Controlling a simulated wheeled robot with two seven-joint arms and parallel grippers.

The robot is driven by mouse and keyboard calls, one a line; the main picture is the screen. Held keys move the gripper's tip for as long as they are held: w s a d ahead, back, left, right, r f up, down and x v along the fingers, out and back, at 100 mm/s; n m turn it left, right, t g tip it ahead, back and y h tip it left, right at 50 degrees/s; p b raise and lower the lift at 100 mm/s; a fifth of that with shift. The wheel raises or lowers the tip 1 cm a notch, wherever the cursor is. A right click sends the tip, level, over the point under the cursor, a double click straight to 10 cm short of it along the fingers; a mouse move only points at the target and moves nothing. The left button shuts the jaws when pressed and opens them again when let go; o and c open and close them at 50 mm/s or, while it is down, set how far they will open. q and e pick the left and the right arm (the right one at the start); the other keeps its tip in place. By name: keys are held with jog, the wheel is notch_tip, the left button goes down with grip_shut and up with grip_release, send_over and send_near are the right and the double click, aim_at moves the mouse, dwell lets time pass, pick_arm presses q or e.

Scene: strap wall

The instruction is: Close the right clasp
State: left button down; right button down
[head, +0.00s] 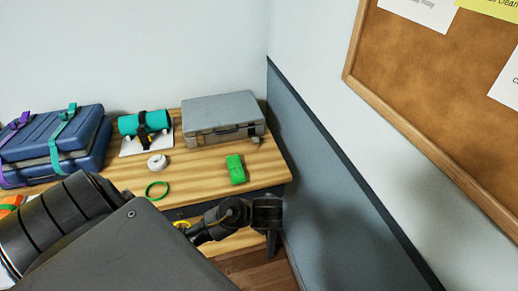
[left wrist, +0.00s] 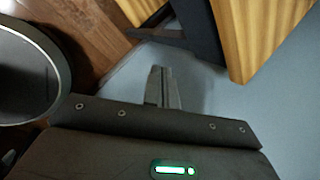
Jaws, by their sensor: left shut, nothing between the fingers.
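A grey hard case (head: 222,112) lies shut-looking at the back right of the wooden table (head: 205,172). A small grey clasp-like piece (head: 255,140) sticks out at its front right; it is too small to tell its exact position. My left gripper (head: 272,248) hangs beyond the table's front right corner, beside the wall, apart from the case. In the left wrist view its fingers (left wrist: 160,88) are together and empty, with the table's wooden edge above right. My right gripper is in neither view.
A blue case (head: 88,140) with purple and teal straps lies at the left. Beside it are a teal roll (head: 130,124), a white round item (head: 157,162), a green ring (head: 156,190) and a green block (head: 236,170). The blue-grey wall panel (head: 330,190) bounds the right side.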

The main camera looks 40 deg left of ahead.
aim_at(254, 139)
pick_arm(q)
jog(key=w+a+r+m+y, duration=0.1)
jog(key=w+a, duration=0.1)
jog(key=w+a+r+m+y, duration=0.1)
jog(key=w+r+m, duration=0.1)
jog(key=w, duration=0.1)
jog(key=w+a+r+m+t+y, duration=0.1)
jog(key=w+a+m, duration=0.1)
jog(key=w, duration=0.1)
jog(key=shift+w+a+r, duration=0.1)
jog(key=shift+a+r, duration=0.2)
jog(key=shift+a, duration=0.05)
jog(key=w+a+r+m+y, duration=0.1)
jog(key=w+a+r, duration=0.1)
jog(key=w+a+r+m+t+y, duration=0.1)
jog(key=w+a+r+m, duration=0.1)
jog(key=w+a+r, duration=0.1)
jog(key=shift+a+r+m+y, duration=0.1)
jog(key=shift+r+m+y, duration=0.2)
jog(key=shift+r+y, duration=0.1)
jog(key=shift+f, duration=0.1)
jog(key=shift+w, duration=0.1)
jog(key=shift+a+f, duration=0.1)
jog(key=b+x, duration=0.3)
jog(key=x, duration=0.6)
jog(key=shift+w+a+f, duration=0.2)
jog(key=shift+f, duration=0.05)
